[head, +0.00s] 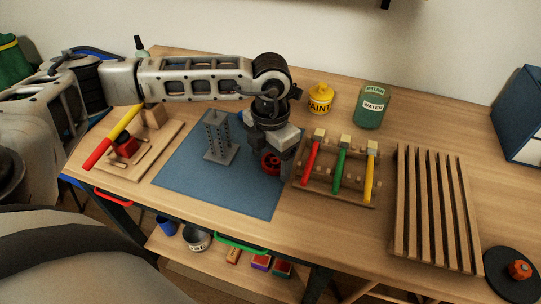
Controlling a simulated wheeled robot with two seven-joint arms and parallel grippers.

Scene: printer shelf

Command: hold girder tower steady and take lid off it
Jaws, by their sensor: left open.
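The girder tower (218,138) is grey with rows of holes and stands upright on a flat base on the blue mat (185,178). Its top looks bare. My left gripper (271,150) points down over the right part of the mat, to the right of the tower and apart from it. It is open. A round red part (270,162) shows at its fingers, low over or on the mat; whether it is the lid, or touches the fingers, I cannot tell. My right gripper is out of view.
A rack (330,185) with red, green and yellow handled tools stands right of the mat, near my left gripper. A wooden toy board (140,160) lies left.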

